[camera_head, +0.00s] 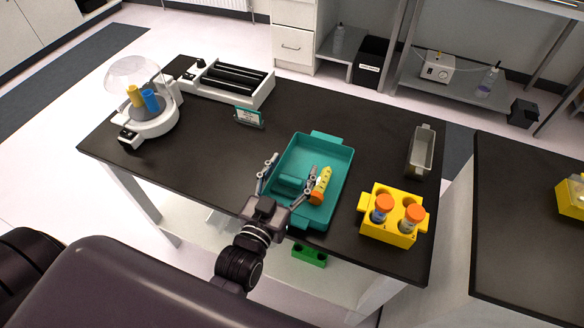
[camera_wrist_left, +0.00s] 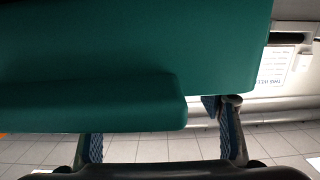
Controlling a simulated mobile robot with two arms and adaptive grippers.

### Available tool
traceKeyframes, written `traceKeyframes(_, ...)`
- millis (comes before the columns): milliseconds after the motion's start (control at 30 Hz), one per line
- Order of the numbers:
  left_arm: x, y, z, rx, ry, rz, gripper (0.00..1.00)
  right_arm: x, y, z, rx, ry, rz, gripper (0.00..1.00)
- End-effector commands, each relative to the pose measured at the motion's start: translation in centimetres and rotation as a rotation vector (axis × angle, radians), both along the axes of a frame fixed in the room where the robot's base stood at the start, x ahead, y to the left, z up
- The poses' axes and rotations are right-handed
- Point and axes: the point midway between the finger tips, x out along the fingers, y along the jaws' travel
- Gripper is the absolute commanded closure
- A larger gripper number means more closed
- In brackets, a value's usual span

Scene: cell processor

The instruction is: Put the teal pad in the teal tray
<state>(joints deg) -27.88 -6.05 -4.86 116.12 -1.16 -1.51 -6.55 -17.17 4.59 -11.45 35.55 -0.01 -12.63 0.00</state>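The teal tray (camera_head: 342,160) lies on the black table, in the middle of the head view. A small teal block (camera_head: 291,182), which looks like the teal pad, shows inside the tray's outline, beside a yellow tube with an orange cap (camera_head: 322,187). My left gripper (camera_head: 289,178) reaches over the tray's near left side. Its fingers are spread wide, one on each side of the block; contact is not clear. In the left wrist view a large teal surface (camera_wrist_left: 130,45) fills the top, and which part it is cannot be told. My right gripper is not in view.
A yellow rack (camera_head: 388,232) with orange-capped tubes stands right of the tray. A grey bin (camera_head: 422,150) is behind it. A small sign stand (camera_head: 249,117), a white device (camera_head: 228,82) and a domed centrifuge (camera_head: 150,118) stand at the left. The table's left front is clear.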

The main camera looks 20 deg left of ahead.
Motion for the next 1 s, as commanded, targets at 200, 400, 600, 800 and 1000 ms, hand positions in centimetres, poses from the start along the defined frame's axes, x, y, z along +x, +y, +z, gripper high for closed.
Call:
traceKeyframes(200,0.0,0.0,0.1,0.000,-0.001,0.000,0.39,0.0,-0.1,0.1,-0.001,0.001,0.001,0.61)
traceKeyframes(400,-0.9,0.0,1.1,0.000,0.002,0.000,0.39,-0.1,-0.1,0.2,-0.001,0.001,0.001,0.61)
traceKeyframes(600,-4.7,0.1,1.1,0.001,0.006,-0.001,0.39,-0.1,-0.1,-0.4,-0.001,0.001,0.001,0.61)
traceKeyframes(800,-8.5,0.2,1.3,0.000,0.005,-0.001,0.39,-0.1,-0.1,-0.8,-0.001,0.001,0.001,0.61)
traceKeyframes(1000,-11.0,0.3,1.6,0.000,0.002,0.000,0.39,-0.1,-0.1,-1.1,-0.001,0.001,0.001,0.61)
